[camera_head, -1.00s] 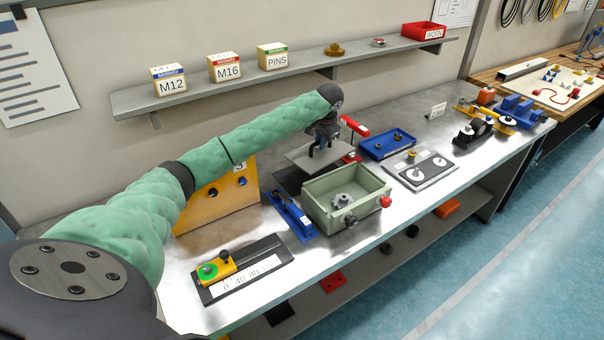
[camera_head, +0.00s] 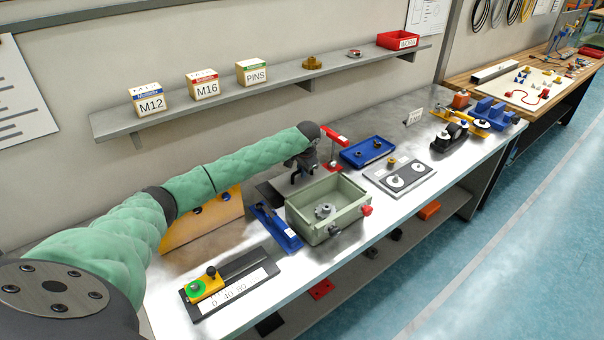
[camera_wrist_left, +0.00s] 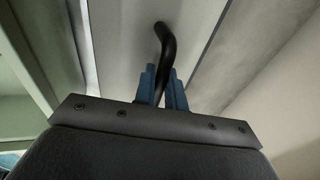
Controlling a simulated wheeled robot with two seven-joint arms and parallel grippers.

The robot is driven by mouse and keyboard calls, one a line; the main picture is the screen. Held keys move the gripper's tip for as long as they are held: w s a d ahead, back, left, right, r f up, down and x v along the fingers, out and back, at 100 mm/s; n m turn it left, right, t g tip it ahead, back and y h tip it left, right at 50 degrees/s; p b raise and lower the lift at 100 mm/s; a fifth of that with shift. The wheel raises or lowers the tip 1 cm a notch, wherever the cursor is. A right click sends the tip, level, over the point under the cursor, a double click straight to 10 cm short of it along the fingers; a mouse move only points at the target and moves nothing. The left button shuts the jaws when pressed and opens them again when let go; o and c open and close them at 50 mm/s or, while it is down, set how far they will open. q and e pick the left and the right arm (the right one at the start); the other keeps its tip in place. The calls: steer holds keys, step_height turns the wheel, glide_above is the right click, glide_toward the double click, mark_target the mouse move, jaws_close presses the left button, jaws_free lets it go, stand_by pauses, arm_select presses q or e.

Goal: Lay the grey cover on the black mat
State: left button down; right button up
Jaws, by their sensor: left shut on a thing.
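The grey cover (camera_wrist_left: 115,45) fills much of the left wrist view as a flat plate with a bent black handle (camera_wrist_left: 167,50). My left gripper (camera_head: 298,177) is shut on that handle, its blue fingertips (camera_wrist_left: 162,88) on either side. In the head view the gripper is low behind the open green box, over the black mat area. The black mat (camera_head: 268,193) shows only in part, left of the gripper. The cover is mostly hidden there, so I cannot tell whether it touches the mat. My right gripper is not in view.
The open green box (camera_head: 349,203) with a gear inside stands just in front of the gripper. A blue fixture (camera_head: 278,227) is at its left, a red clamp (camera_head: 335,148) and a blue tray (camera_head: 367,150) at its right. A wall shelf (camera_head: 270,93) runs above.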

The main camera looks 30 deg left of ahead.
mark_target(305, 184)
arm_select(q)
steer(key=shift+f, duration=1.05)
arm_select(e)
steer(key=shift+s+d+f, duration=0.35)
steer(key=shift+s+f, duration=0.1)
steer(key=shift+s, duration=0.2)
arm_select(q)
steer(key=shift+f+p, duration=0.1)
steer(key=shift+p, duration=0.2)
steer(key=c, duration=1.5)
jaws_free()
steer(key=shift+o, duration=0.2)
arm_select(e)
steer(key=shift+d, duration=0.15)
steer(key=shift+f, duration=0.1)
arm_select(q)
steer(key=shift+d+r+b, duration=0.1)
steer(key=shift+r+b, duration=0.2)
steer(key=shift+r, duration=0.05)
steer(key=b+v, duration=0.3)
steer(key=v, duration=0.8)
steer(key=shift+s+r, duration=0.15)
steer(key=shift+r, duration=0.05)
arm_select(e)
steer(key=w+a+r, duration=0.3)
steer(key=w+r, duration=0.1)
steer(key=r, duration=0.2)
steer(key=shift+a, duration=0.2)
